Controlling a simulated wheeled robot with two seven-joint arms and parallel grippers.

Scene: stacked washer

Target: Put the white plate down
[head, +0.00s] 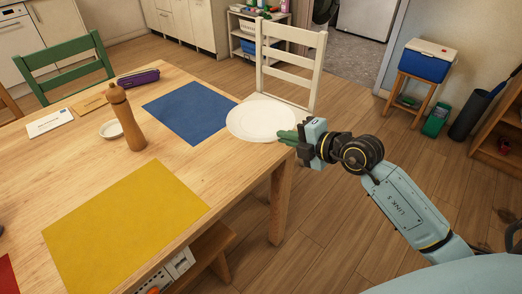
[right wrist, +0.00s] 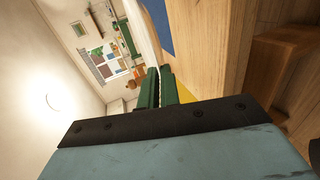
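The white plate (head: 262,119) is level at the far right corner of the wooden table, beside the blue placemat (head: 192,111). Its right side reaches the table's edge. My right gripper (head: 290,136) comes in from the right, and its green fingers are at the plate's near right rim. In the right wrist view the plate (right wrist: 142,30) is a pale band, nearly edge-on, running down to the fingers (right wrist: 160,84), which are shut on its rim. I cannot tell whether the plate's underside touches the table. My left gripper is not in view.
The wooden table (head: 100,165) also holds a yellow placemat (head: 126,223), a pepper mill (head: 126,118), a small white dish (head: 111,129) and a purple case (head: 138,78). A white chair (head: 287,62) stands just behind the plate. Open floor lies to the right.

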